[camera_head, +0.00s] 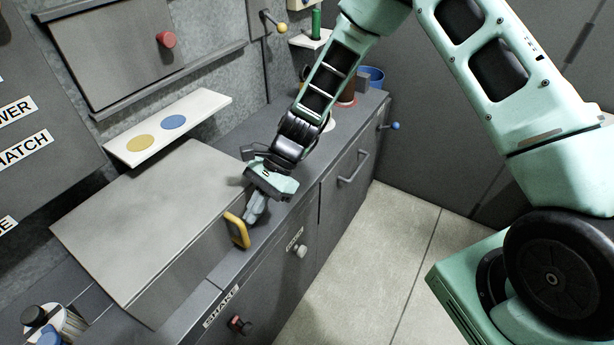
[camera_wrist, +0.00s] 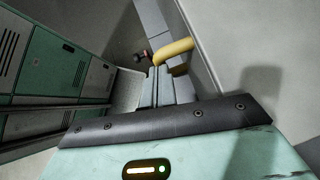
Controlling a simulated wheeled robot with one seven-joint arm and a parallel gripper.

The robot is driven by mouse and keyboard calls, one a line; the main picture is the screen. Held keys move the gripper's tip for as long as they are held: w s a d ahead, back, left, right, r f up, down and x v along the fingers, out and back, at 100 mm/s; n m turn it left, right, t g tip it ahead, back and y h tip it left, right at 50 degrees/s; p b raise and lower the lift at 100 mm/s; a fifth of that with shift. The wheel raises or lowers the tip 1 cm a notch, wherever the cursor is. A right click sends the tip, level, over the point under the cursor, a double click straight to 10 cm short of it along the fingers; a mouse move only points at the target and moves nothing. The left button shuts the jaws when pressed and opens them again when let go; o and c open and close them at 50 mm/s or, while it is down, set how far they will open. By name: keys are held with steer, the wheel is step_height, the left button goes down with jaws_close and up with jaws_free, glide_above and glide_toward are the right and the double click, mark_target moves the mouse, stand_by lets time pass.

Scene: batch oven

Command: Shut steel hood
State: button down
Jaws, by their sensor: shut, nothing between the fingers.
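The steel hood (camera_head: 150,215) is a broad grey box-shaped cover low over the counter. Its front face carries a yellow handle (camera_head: 237,230) near the right corner. I cannot tell whether the hood sits fully down. My gripper (camera_head: 253,212) is shut and empty, pointing down just right of the handle. In the wrist view the two grey fingers of my gripper (camera_wrist: 158,86) lie together, with the yellow handle (camera_wrist: 172,50) right beside their tips. I cannot tell whether they touch it. The hood's steel face (camera_wrist: 222,45) fills the right of the wrist view.
The counter (camera_head: 305,165) has drawers below, with a bar handle (camera_head: 352,168) and knobs (camera_head: 300,250). A white shelf (camera_head: 168,125) with yellow and blue discs hangs behind the hood. A blue container (camera_head: 374,76) stands at the far end. The floor (camera_head: 360,250) in front is clear.

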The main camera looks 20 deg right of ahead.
steer(key=s+a+b, duration=0.1)
steer(key=s+a, duration=0.6)
steer(key=a, duration=0.2)
steer(key=s+a+b, duration=0.2)
steer(key=s+a, duration=0.4)
steer(key=a, duration=0.4)
steer(key=shift+s, duration=0.5)
steer(key=shift+d, duration=0.1)
steer(key=w+d+r, duration=0.5)
steer(key=d+r, duration=0.2)
steer(key=d, duration=0.3)
steer(key=shift+w+d, duration=0.2)
steer(key=shift+s, duration=0.1)
